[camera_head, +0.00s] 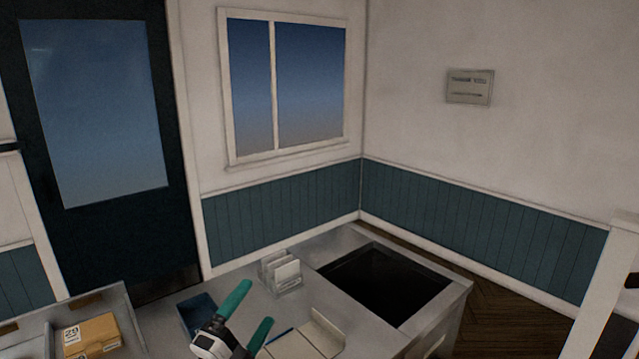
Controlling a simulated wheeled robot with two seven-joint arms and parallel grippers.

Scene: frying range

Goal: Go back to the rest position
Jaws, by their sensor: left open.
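My left gripper (248,312) shows at the bottom of the head view, with two green fingers spread apart and nothing between them. It is in front of the grey counter (240,286) as seen from my head; whether it touches the counter I cannot tell. My right gripper is not in view.
The counter holds a small rack with white cards (285,272), a dark blue box (196,312), a beige board (300,342) and a dark square opening (385,283). A cardboard box (92,336) sits at lower left. Wooden floor (515,300) shows at right.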

